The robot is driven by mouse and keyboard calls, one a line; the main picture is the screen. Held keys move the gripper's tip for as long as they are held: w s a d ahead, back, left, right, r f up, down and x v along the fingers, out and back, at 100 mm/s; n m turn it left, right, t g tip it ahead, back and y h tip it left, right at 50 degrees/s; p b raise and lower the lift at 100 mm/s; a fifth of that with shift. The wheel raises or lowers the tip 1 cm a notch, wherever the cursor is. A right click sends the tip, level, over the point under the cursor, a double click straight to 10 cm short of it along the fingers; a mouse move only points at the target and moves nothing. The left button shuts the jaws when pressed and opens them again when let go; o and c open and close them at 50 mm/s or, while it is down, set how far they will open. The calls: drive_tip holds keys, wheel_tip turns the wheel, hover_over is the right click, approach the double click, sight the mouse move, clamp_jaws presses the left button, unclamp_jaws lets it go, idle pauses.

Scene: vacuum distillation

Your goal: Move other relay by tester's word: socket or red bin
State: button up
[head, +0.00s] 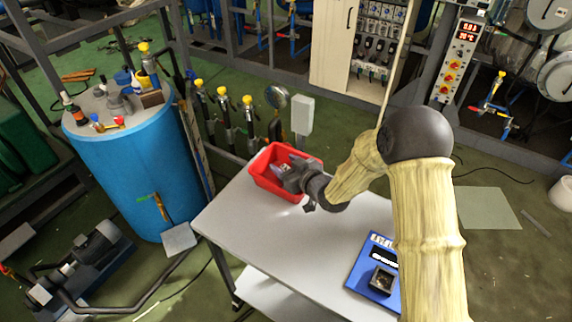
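The red bin (267,187) stands at the back left of the grey table. My gripper (286,174) reaches in from the right, over the bin, and hides part of its inside. I cannot tell whether its fingers are open or shut, or whether they hold anything. Small greyish shapes show in the bin near the fingers, too small to make out. The blue tester board (361,277) lies at the right of the table, partly behind my arm. A dark, square, relay-like block (383,281) sits on it. The tester's display is too small to read.
The table (290,238) is clear between bin and tester. A blue drum (125,175) with bottles and tools on top stands to the left. Yellow-capped valves (222,100) and a white box (302,115) on a post stand behind the table. A pump (92,255) lies at lower left.

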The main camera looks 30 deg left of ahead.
drive_tip(key=shift+s+d+f, duration=0.15)
drive_tip(key=shift+d+f, duration=0.1)
drive_tip(key=shift+f, duration=0.45)
drive_tip(key=shift+r+p, duration=0.45)
drive_tip(key=shift+p, duration=0.15)
drive_tip(key=r+v, duration=0.1)
drive_tip(key=v, duration=1)
drive_tip(key=shift+r+b, duration=0.15)
drive_tip(key=shift+b, duration=0.2)
drive_tip(key=shift+d, duration=0.15)
